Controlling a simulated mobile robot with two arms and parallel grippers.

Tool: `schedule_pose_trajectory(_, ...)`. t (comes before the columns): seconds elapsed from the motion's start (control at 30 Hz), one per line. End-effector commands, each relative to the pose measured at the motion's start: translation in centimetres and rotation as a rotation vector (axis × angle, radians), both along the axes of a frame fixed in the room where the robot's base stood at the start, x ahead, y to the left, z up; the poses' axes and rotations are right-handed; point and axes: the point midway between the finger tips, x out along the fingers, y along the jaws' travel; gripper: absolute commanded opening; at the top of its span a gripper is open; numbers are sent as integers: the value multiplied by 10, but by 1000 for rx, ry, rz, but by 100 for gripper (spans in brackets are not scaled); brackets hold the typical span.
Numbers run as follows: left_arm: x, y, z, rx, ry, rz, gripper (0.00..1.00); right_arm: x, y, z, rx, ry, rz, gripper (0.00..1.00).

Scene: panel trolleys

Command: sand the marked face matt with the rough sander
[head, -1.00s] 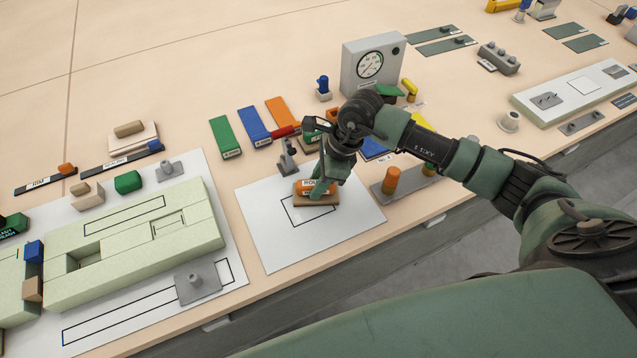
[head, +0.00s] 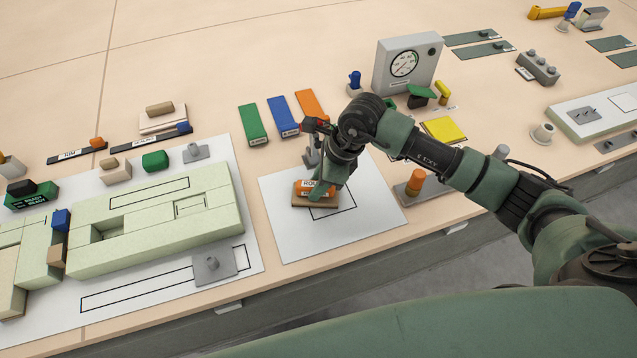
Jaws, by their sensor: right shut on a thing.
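The rough sander (head: 312,194), an orange block with a tan base and a partly hidden label reading "ROU", sits on a white panel (head: 290,238). The panel's marked face is a black-outlined rectangle (head: 334,211). The sander covers the left part of this outline, and the right part shows bare. My right gripper (head: 324,186) is shut on the sander from above; its fingertips are partly hidden. I cannot tell from here whether the surface is matt. My left gripper is not in view.
Green (head: 252,125), blue (head: 284,116) and orange blocks lie further back. A grey dial box (head: 408,66) stands behind my arm. A pale green block assembly (head: 155,225) fills the left; an orange-topped peg (head: 415,181) stands right.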

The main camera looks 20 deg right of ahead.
Motion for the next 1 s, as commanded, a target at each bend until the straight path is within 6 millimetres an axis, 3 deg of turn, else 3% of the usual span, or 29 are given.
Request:
schedule_pose_trajectory(0.63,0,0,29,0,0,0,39,1,0,49,1,-3,0,0)
schedule_pose_trajectory(1.0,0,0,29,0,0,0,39,1,0,51,2,-2,0,0)
